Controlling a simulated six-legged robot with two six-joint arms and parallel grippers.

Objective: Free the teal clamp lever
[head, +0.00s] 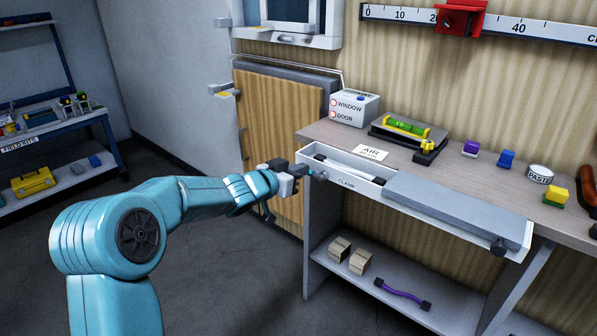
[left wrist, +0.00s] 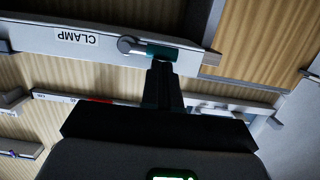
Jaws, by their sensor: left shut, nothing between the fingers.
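The teal clamp lever (left wrist: 162,51) with its grey round pivot (left wrist: 127,44) sits on the front face of a pale tray (left wrist: 40,37), beside the CLAMP label. In the head view the small lever (head: 313,172) is at the tray's left front corner, partly hidden by my gripper. My left gripper (head: 302,170) is shut and empty, its fingertips right at the lever. In the left wrist view the closed fingers (left wrist: 163,72) point at the lever's underside in the picture; I cannot tell whether they touch it. My right gripper is not in view.
A grey sliding lid (head: 455,207) with a dark knob covers the tray's right part; a pale rod (head: 345,166) lies in the open left part. A workbench (head: 452,165) holds a level, blocks and a paste tin. A lower shelf (head: 375,305) carries boxes and a purple-handled item.

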